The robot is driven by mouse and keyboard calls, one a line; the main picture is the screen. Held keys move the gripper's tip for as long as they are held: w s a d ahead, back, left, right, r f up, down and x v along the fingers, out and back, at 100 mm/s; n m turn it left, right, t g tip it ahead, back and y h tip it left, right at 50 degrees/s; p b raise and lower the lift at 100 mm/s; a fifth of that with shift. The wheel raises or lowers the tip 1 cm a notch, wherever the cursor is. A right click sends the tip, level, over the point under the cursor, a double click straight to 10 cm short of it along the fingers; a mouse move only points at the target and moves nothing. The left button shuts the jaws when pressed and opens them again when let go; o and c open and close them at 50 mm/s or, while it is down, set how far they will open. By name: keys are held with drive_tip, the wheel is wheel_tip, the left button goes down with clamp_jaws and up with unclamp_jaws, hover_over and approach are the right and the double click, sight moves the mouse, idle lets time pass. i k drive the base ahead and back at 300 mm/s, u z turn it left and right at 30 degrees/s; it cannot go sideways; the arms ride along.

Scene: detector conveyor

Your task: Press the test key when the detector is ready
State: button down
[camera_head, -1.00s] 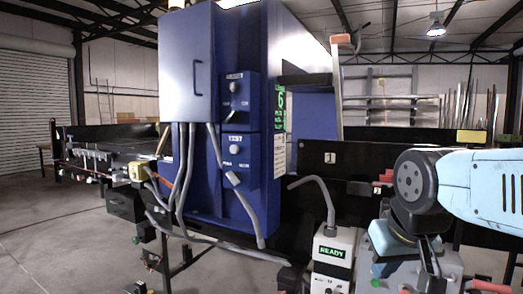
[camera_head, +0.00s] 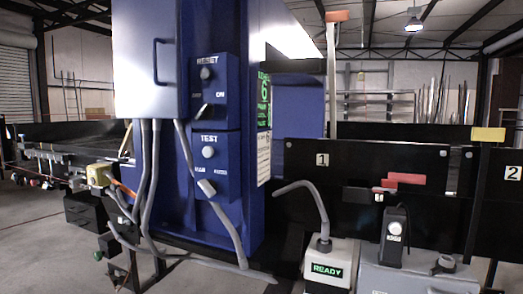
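The tall blue detector cabinet (camera_head: 225,30) stands left of centre. On its front is a panel marked TEST (camera_head: 226,165), with a pale round button or knob (camera_head: 208,152) below the label and a light lever-like piece (camera_head: 206,187) lower down. Above it is a similar panel marked RESET (camera_head: 224,95) with its own round knob (camera_head: 206,73) and lever (camera_head: 203,111). Which part is the test key I cannot tell for certain. A display (camera_head: 327,271) on a small pale box at the bottom reads READY in green. My gripper is not in view.
A green-lit vertical display (camera_head: 264,98) is on the cabinet's side. Grey cables hang from the cabinet front. A black handheld-like device (camera_head: 394,236) stands on a grey case (camera_head: 402,277) at lower right. Black panels numbered 1 (camera_head: 365,165) and 2 (camera_head: 507,205) stand behind.

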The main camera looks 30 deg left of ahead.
sight(208, 152)
drive_tip(key=z, duration=0.5)
drive_tip(key=k, duration=1.3)
drive_tip(key=u, duration=1.25)
drive_tip(key=i, duration=1)
drive_tip(key=u, duration=0.1)
